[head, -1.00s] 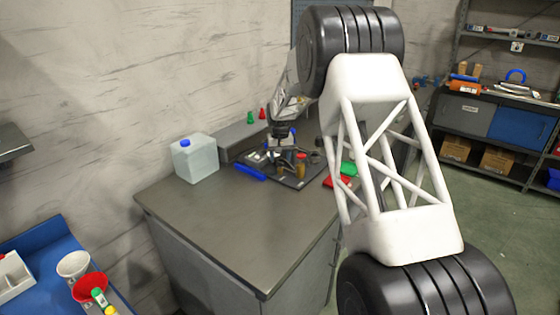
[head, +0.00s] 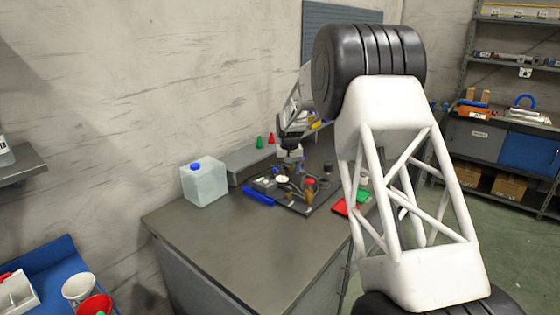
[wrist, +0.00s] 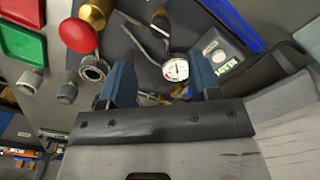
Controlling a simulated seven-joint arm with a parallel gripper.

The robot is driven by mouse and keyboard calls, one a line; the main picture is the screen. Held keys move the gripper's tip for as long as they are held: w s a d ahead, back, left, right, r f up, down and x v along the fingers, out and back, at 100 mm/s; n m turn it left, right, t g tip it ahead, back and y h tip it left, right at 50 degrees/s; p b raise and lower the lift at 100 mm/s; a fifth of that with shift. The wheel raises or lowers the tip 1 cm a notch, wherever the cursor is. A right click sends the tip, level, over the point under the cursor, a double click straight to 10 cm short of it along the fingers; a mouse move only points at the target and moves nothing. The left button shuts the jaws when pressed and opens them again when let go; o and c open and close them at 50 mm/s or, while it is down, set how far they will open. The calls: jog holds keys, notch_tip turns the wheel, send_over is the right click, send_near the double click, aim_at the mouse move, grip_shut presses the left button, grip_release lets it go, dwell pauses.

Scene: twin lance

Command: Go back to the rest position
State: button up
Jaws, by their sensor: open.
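My gripper (wrist: 162,82) shows in the wrist view with its two blue fingers spread apart and nothing held between them. In the head view my gripper (head: 290,158) is small and hangs over the dark board (head: 312,203) on the workbench. A round dial gauge (wrist: 175,69) lies beyond the gap between the fingers, close to the right finger in the picture. A red knob (wrist: 78,35) on a brass fitting (wrist: 96,12) stands to the upper left. Whether the fingers touch anything is hard to tell.
The workbench (head: 215,238) has free room at its front. A water container (head: 204,184) stands at its left back. A blue bar (head: 259,196) lies beside the board. Red (wrist: 20,88) and green (wrist: 21,42) trays sit left in the wrist view. A wall stands close behind.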

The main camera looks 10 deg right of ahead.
jog(key=s+d+r, duration=0.1)
jog(key=s+r, duration=0.5)
jog(key=s, duration=0.5)
jog(key=s+r+t, duration=0.1)
jog(key=s+r, duration=0.5)
jog(key=s, duration=0.4)
jog(key=s+d+r, duration=0.1)
jog(key=s+r, duration=0.5)
jog(key=s, duration=0.5)
jog(key=s+f, duration=0.2)
jog(key=s, duration=1.4)
jog(key=s+d+f+t, duration=0.1)
jog(key=s+f, duration=0.1)
jog(key=s, duration=1.5)
jog(key=shift+s+f+t, duration=0.15)
jog(key=shift+f+t, duration=0.15)
jog(key=shift+f, duration=0.05)
jog(key=shift+d, duration=0.1)
